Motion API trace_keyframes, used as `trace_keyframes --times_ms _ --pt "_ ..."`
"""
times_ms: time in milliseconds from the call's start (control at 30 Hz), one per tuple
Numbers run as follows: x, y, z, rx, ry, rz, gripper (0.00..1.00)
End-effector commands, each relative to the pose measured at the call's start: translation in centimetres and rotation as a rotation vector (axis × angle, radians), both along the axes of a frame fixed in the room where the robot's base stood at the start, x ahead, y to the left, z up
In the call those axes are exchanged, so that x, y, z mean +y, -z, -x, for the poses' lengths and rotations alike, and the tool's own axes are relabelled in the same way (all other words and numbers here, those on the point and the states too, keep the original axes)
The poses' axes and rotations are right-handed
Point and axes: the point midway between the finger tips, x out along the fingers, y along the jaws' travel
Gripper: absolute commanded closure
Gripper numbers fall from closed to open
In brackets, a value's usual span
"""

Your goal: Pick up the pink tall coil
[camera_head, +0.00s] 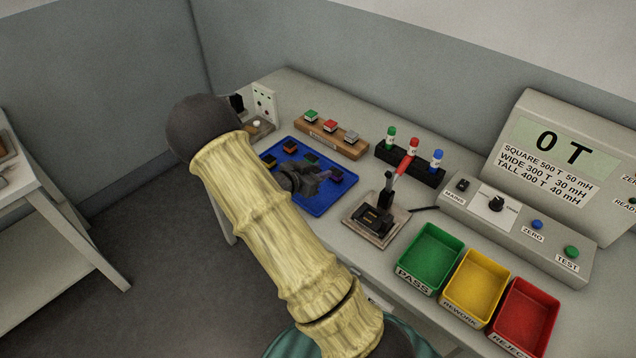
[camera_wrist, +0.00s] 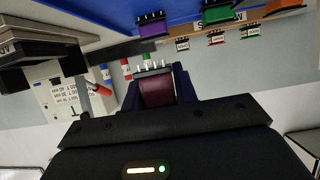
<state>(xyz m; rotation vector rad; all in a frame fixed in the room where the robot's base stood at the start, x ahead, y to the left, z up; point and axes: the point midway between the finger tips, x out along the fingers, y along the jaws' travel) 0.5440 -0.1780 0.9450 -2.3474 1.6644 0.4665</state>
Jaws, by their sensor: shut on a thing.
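My gripper (camera_head: 318,178) is low over the blue mat (camera_head: 322,205) in the head view. In the wrist view my gripper (camera_wrist: 158,90) is shut on a dark pink coil (camera_wrist: 157,92), which sits between the two fingers with a row of metal pins showing at its end. The fingers hide its sides. In the head view I cannot clearly make out the held coil against the dark gripper.
Other coils lie on the mat, including a purple one (camera_wrist: 152,26) and a green one (camera_wrist: 217,14). Behind stands a wooden rack (camera_head: 325,142). To the right are a black test fixture (camera_head: 375,222), a meter (camera_head: 560,150) and green (camera_head: 430,255), yellow (camera_head: 477,283) and red (camera_head: 525,312) trays.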

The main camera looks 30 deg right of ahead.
Motion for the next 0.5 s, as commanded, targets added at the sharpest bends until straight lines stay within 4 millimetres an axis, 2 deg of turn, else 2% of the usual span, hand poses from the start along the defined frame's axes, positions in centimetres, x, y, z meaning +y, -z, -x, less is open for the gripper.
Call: trace_keyframes --times_ms 100,200,500 --pt "0.0 -2.0 0.0 -0.004 0.001 -0.001 0.98" --pt "0.0 -3.0 0.0 -0.002 0.001 -0.001 0.98" --pt "0.0 -3.5 0.0 0.001 0.001 0.0 0.98"
